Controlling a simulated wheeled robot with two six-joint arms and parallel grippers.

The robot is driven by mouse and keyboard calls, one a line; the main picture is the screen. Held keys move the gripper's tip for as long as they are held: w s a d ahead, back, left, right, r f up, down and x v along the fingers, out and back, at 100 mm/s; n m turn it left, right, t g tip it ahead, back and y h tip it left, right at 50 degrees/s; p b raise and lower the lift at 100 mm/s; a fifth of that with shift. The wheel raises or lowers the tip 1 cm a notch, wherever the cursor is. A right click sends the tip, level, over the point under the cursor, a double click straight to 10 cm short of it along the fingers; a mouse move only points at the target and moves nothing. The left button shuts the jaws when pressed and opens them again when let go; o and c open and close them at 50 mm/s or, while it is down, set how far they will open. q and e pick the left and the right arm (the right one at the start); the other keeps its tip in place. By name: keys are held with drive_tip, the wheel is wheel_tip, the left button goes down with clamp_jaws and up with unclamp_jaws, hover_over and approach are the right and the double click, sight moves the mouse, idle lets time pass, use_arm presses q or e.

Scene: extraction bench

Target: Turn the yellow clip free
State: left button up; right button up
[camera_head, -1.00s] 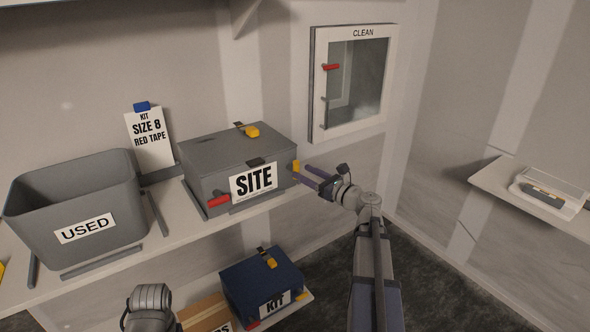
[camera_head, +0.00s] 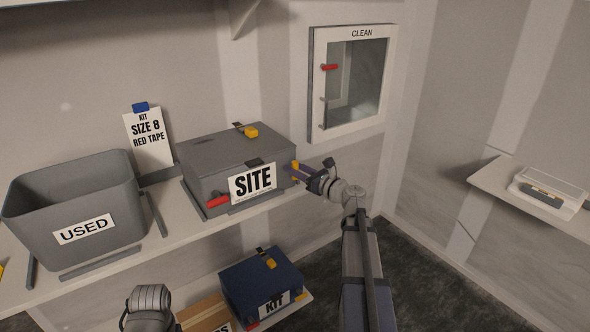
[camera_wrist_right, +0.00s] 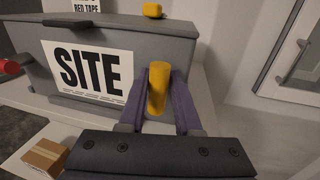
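The grey SITE box (camera_head: 215,160) stands on the shelf. A yellow clip (camera_head: 294,165) sits at its right end, and it shows as an upright yellow piece in the right wrist view (camera_wrist_right: 158,88). My right gripper (camera_head: 300,172) reaches it from the right. Its two purple fingers (camera_wrist_right: 160,100) stand close on both sides of the clip and look shut on it. Another yellow clip (camera_head: 251,132) is on the lid, and a red clip (camera_head: 217,201) is at the front left. My left gripper is not visible; only part of my left arm shows at the bottom.
A grey USED bin (camera_head: 75,205) and a SIZE 8 RED TAPE card (camera_head: 148,138) stand left of the box. Below are a blue KIT box (camera_head: 262,280) and a cardboard box (camera_head: 205,313). A CLEAN cabinet (camera_head: 352,80) hangs behind on the wall.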

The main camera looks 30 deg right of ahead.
drive_tip(key=shift+a, duration=0.15)
clamp_jaws()
